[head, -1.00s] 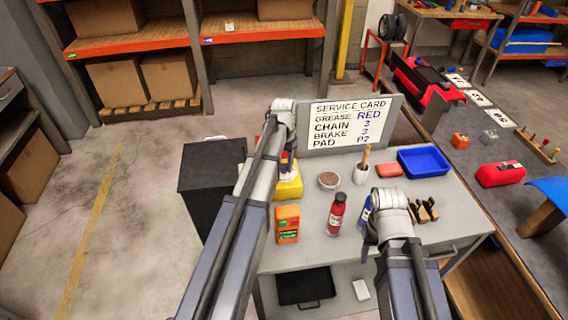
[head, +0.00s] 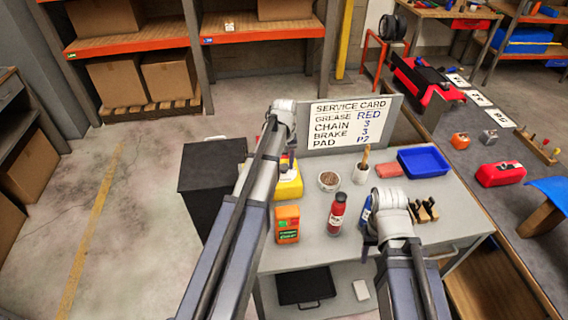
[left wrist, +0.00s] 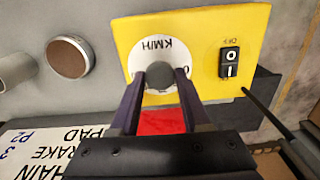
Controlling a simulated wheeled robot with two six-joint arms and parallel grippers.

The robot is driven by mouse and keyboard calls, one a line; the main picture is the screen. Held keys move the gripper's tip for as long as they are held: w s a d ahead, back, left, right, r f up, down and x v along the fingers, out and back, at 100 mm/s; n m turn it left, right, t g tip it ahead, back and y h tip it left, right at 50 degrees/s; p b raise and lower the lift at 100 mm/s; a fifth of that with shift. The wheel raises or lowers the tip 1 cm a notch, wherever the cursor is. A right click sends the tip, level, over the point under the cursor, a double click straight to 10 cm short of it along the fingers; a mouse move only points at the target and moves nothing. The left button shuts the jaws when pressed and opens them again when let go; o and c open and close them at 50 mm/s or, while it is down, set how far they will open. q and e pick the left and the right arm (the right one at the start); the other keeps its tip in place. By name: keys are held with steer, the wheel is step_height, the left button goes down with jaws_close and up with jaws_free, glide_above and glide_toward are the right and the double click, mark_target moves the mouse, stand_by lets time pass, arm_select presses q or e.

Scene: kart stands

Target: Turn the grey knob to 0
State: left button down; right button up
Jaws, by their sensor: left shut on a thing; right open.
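The grey knob (left wrist: 160,72) sits in the middle of a white dial marked KM/H on a yellow panel (left wrist: 204,30) in the left wrist view. My left gripper (left wrist: 161,79) is shut on the knob, one finger on each side. Part of a 0 shows on the dial beside the right finger; the other markings and the knob's pointer are hidden or unclear. In the head view the yellow unit (head: 289,189) stands on the cart, mostly hidden behind my left arm. My right gripper (head: 371,238) is open, low over the cart's front, its fingertips hardly visible.
A black and white rocker switch (left wrist: 230,63) is beside the dial.

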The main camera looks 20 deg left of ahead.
mark_target(284, 166)
stand_by(0.3)
arm_select(q)
steer(key=shift+c, duration=1.8)
jaws_free()
step_height(284, 166, up, 8)
steer(key=p, duration=0.8)
steer(key=shift+f, duration=0.1)
